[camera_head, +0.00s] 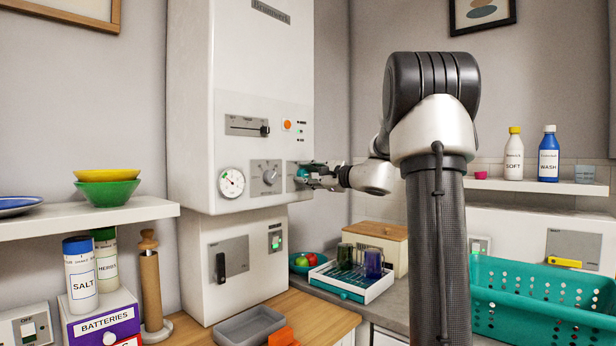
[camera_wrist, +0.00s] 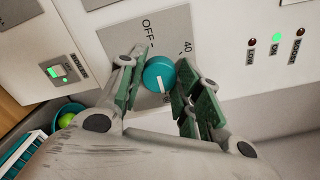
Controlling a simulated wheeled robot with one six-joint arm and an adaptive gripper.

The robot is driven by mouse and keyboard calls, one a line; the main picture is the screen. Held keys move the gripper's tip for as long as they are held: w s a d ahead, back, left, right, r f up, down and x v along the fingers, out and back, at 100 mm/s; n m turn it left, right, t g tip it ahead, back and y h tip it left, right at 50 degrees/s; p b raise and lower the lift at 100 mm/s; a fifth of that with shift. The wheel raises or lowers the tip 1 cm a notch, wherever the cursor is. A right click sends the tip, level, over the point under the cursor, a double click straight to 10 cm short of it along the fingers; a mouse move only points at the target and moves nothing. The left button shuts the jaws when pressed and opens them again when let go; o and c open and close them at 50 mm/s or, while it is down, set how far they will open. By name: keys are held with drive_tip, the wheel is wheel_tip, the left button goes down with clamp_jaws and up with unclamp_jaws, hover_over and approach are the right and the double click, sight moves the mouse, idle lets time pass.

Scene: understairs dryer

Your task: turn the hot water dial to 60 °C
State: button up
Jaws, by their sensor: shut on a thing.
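The teal hot water dial (camera_wrist: 160,73) sits on a grey plate (camera_wrist: 140,38) on the white boiler. In the wrist view the plate shows the labels OFF and 40. Any other labels are hidden by my fingers or too unclear to read. A white mark lies on the dial's lower part in that view, on the side away from OFF and 40. My gripper (camera_wrist: 158,92) is shut on the dial, one green-padded finger on each side. In the head view the dial (camera_head: 302,173) is partly hidden behind my gripper (camera_head: 306,176).
A grey knob (camera_head: 269,177) and a round gauge (camera_head: 231,182) are left of the dial, with a slider (camera_head: 247,126) above. Indicator lamps (camera_wrist: 276,38) read LOW, ON and BOOST; ON glows green. A rack with mugs (camera_head: 350,278) stands below my gripper.

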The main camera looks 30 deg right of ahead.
drive_tip(key=o, duration=1)
drive_tip(key=shift+o, duration=0.2)
drive_tip(key=shift+s+d, duration=0.1)
drive_tip(key=v, duration=1.1)
drive_tip(key=shift+s, duration=0.35)
drive_tip(key=shift+d, duration=0.1)
